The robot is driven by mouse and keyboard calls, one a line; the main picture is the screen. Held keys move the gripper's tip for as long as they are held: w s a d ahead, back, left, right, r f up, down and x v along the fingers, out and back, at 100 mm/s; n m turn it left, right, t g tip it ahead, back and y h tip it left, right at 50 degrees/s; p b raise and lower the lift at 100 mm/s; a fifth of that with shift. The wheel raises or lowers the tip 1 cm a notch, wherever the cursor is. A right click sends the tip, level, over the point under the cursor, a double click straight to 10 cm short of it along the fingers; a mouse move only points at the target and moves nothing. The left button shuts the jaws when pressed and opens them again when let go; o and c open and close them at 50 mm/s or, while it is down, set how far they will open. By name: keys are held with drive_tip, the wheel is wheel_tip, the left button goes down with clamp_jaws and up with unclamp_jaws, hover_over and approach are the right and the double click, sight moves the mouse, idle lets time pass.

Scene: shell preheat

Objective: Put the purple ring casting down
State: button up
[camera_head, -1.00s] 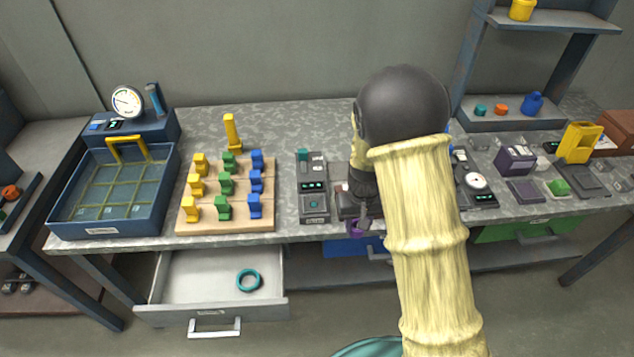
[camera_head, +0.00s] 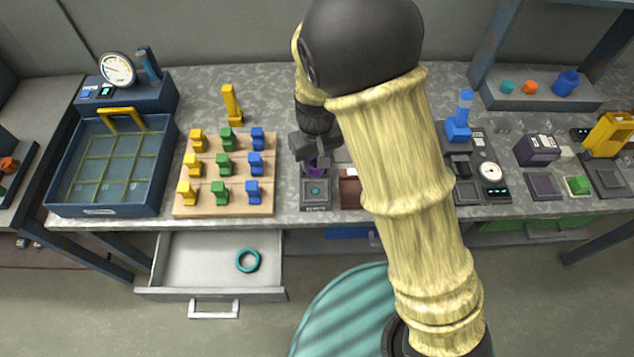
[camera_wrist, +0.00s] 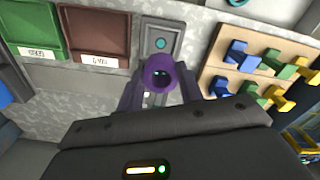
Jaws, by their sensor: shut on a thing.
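The purple ring casting (camera_head: 316,166) is held in my gripper (camera_head: 314,160), above the grey device with a teal button (camera_head: 315,192) on the workbench. In the wrist view the purple ring (camera_wrist: 159,72) sits between my two fingers (camera_wrist: 160,88), which are shut on it. Through its opening I see small teal lit marks of the device below. The device's teal button (camera_wrist: 160,44) shows just beyond the ring. My gripper and the ring hide the device's middle. I cannot tell how high the ring is above it.
A wooden board with yellow, green and blue pegs (camera_head: 225,208) stands to the left. A brown tray (camera_wrist: 96,32) and a green tray (camera_wrist: 36,28) lie beside the device. Below the bench, an open drawer (camera_head: 180,265) holds a teal ring (camera_head: 248,260).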

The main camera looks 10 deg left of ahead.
drive_tip(key=shift+s, duration=0.1)
drive_tip(key=shift+f+p, duration=0.3)
drive_tip(key=shift+f, duration=2.85)
drive_tip(key=shift+f, duration=1.85)
drive_tip(key=shift+f, duration=0.15)
drive_tip(key=o, duration=1)
